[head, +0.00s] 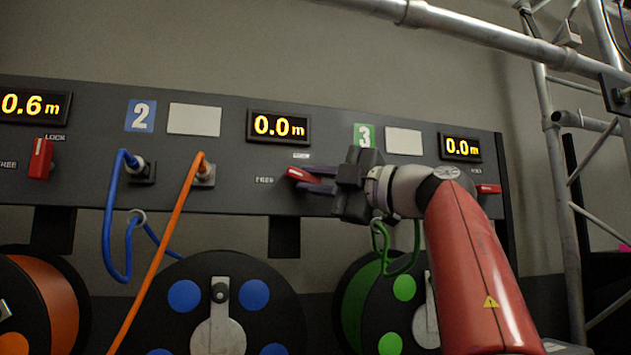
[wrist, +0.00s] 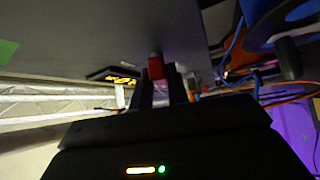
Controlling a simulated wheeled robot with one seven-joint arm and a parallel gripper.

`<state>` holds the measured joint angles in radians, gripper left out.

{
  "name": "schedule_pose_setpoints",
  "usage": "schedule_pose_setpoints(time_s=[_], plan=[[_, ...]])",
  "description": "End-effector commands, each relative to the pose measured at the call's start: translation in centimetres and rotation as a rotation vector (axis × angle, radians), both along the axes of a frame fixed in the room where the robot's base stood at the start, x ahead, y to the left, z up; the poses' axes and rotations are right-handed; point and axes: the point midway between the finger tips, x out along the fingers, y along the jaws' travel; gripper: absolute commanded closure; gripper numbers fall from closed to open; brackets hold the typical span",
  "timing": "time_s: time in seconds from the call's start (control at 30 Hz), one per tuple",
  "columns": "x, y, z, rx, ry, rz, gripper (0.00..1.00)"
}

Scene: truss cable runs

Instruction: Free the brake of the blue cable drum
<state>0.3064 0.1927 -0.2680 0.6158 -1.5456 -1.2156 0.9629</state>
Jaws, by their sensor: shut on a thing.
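The blue cable drum (head: 255,294) is at the bottom centre of the head view, a dark flange with blue discs. Above it on the panel, section 2 has a red brake lever (head: 298,174). The lever leans left, towards the FREE label (head: 264,180), away from the small label above it. My gripper (head: 312,181) reaches in from the right and is shut on the lever. In the wrist view the red lever (wrist: 155,67) shows at the ends of the gripper fingers (wrist: 159,88). The fingers hide part of the lever.
The dark panel (head: 231,197) carries a 0.0 m display (head: 279,126) above the lever. A blue cable (head: 108,225) and an orange cable (head: 163,240) hang from sockets to the left. The green drum (head: 358,300) is lower right, and metal truss tubes (head: 560,190) stand far right.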

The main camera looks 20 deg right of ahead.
Motion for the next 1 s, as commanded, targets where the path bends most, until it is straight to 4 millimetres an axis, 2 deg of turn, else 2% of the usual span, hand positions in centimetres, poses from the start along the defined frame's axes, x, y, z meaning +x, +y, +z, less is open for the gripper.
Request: schedule_pose_setpoints(time_s=[0.73, 0.77, 0.8, 0.9, 1.0], plan=[[-0.07, 0.16, -0.04, -0.057, 0.002, 0.008, 1.00], [-0.07, 0.16, -0.04, -0.057, 0.002, 0.008, 0.82], [-0.07, 0.16, -0.03, -0.057, 0.002, 0.008, 0.77], [-0.06, 0.11, -0.01, -0.057, 0.001, 0.007, 0.64], [-0.05, 0.08, 0.01, -0.056, 0.001, 0.004, 0.62]])
